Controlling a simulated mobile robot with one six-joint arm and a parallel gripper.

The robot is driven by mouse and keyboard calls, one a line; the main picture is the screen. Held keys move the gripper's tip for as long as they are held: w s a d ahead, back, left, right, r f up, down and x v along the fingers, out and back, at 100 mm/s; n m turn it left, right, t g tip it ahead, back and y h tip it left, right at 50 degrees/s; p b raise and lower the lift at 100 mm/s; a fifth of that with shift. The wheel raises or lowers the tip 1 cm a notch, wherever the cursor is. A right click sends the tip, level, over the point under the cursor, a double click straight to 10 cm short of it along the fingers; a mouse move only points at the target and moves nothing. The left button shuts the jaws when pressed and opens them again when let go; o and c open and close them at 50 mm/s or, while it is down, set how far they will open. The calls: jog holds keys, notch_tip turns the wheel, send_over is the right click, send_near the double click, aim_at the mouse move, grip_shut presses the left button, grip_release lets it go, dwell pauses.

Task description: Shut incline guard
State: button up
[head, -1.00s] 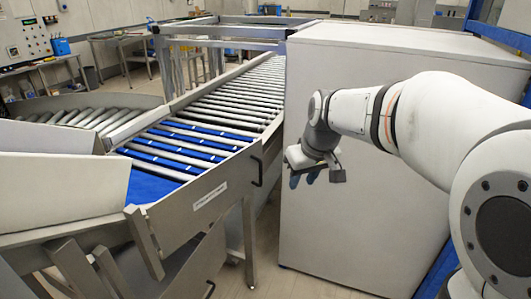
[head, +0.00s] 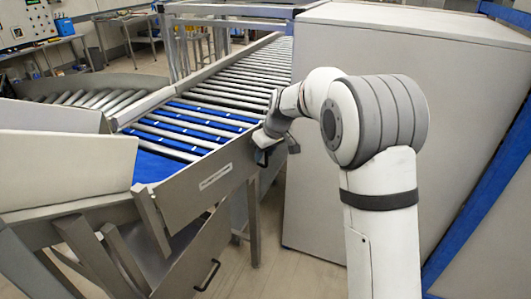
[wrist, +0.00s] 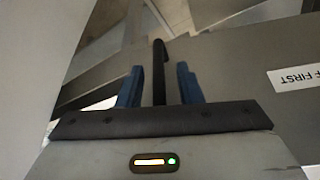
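The incline guard (head: 190,190) looks to be the long grey side panel with a white label (head: 215,177) along the conveyor's near side. I cannot tell how far it stands open. A black bar handle (wrist: 158,72) is at its right end; in the head view my gripper mostly hides it. My gripper (head: 264,154) is at that end, fingers pointing down. In the wrist view my gripper (wrist: 158,85) has its blue fingers spread on either side of the handle, with gaps on both sides. The label's end (wrist: 294,77) reads "FIRST".
A large grey cabinet (head: 330,215) stands close to the right of my gripper. The roller conveyor (head: 225,95) with blue strips runs behind the guard. A lower panel with another black handle (head: 207,275) is below. Floor shows between guard and cabinet.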

jog(key=shift+w+a+f, duration=0.1)
jog(key=shift+w+f, duration=0.05)
jog(key=shift+f, duration=0.3)
jog(key=shift+c, duration=0.2)
grip_shut()
